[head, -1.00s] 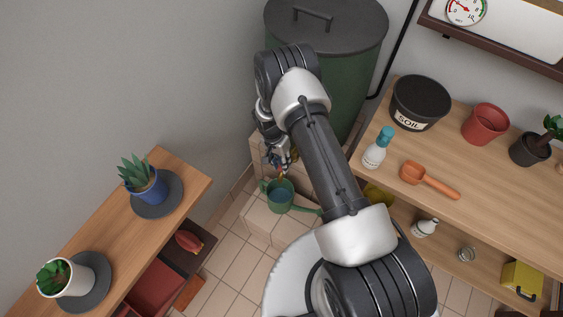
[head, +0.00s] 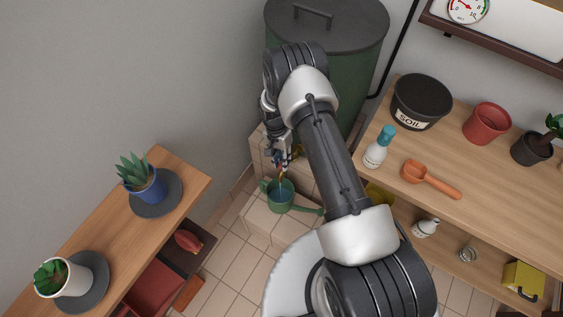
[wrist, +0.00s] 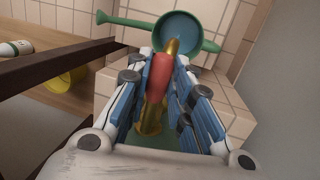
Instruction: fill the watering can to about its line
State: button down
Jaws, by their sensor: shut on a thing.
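The green watering can (head: 281,203) stands upright on the pale tiled step, its spout pointing right. The wrist view also shows the can (wrist: 205,31) from above. Its inside looks blue, like water, but I cannot make out a line or the exact level. A brass tap (wrist: 151,122) with a red handle (wrist: 160,70) runs between my fingers, its outlet over the can's mouth. My gripper (head: 281,160) is shut on the red handle, just above the can. The dark green barrel (head: 350,95) behind is partly hidden by my arm.
A wooden bench on the right (head: 440,165) holds a soil pot (head: 421,108), a spray bottle (head: 376,150) and an orange scoop (head: 430,178). A wooden shelf on the left (head: 106,223) holds two potted plants. Tiled floor (head: 235,262) lies open between them.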

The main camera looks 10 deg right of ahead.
jog(key=shift+r, duration=0.15)
jog(key=c, duration=1.4)
grip_release()
jog(key=shift+c, duration=0.2)
jog(key=shift+w+r, duration=0.1)
jog(key=v, duration=1.1)
jog(key=shift+w+r, duration=0.15)
jog(key=shift+r, duration=0.25)
jog(key=shift+d, duration=0.2)
